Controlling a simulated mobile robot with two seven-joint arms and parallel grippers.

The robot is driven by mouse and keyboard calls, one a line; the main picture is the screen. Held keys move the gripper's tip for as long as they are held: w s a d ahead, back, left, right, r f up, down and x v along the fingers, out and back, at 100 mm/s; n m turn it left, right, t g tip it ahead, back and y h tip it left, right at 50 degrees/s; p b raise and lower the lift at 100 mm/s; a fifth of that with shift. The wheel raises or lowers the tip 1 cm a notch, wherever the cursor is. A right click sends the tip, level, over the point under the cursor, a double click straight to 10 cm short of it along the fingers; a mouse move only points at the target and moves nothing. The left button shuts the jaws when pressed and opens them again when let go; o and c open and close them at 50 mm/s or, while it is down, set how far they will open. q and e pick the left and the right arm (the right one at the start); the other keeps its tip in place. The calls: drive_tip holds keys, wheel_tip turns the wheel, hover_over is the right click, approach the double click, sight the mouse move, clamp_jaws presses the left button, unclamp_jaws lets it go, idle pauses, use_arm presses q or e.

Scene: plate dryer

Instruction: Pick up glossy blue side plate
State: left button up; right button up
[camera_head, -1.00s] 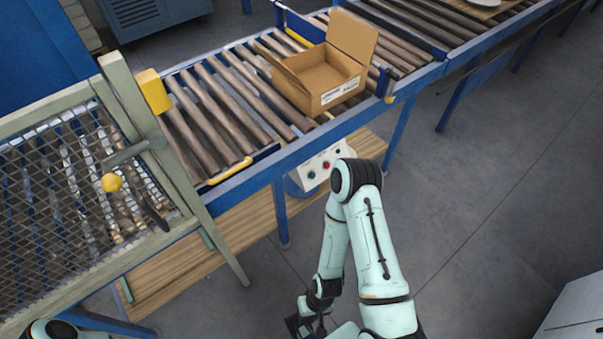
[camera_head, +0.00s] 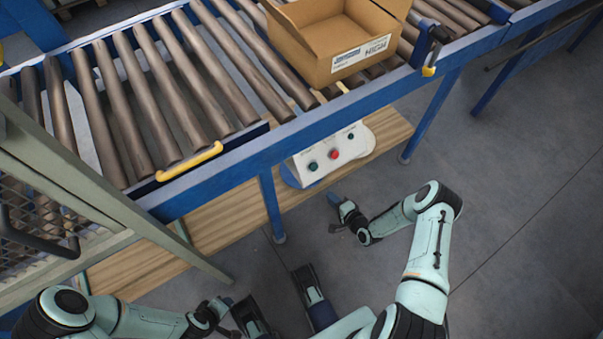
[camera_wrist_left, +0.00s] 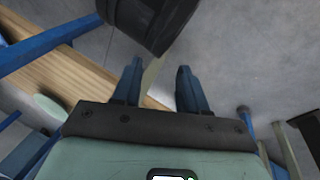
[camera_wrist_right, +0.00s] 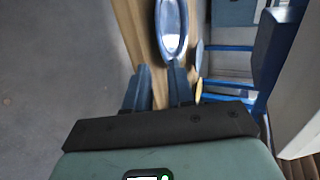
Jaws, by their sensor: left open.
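A roller conveyor (camera_head: 250,152) with blue rails crosses the head view. An open cardboard box (camera_head: 338,60) stands on its rollers. A control box (camera_head: 332,152) with buttons sits on the wooden shelf (camera_head: 220,222). A mesh gate (camera_head: 50,215) stands at left. Floor at right is clear.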

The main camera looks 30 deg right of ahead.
sight(315, 184)
drive_tip(key=b+x, duration=0.3)
drive_tip(key=x, duration=0.8)
drive_tip(key=shift+w+a+f+b, duration=0.15)
drive_tip(key=shift+w+a+b, duration=0.1)
drive_tip(key=shift+b, duration=0.1)
drive_tip(key=shift+w+f, duration=0.1)
drive_tip(key=shift+w, duration=0.2)
use_arm(q)
wheel_tip(315, 184, down, 6)
drive_tip(key=s+a, duration=0.1)
drive_tip(key=a, duration=0.1)
drive_tip(key=shift+a, duration=0.15)
drive_tip(key=shift+r, duration=0.1)
use_arm(e)
drive_tip(key=shift+c, duration=0.3)
clamp_jaws()
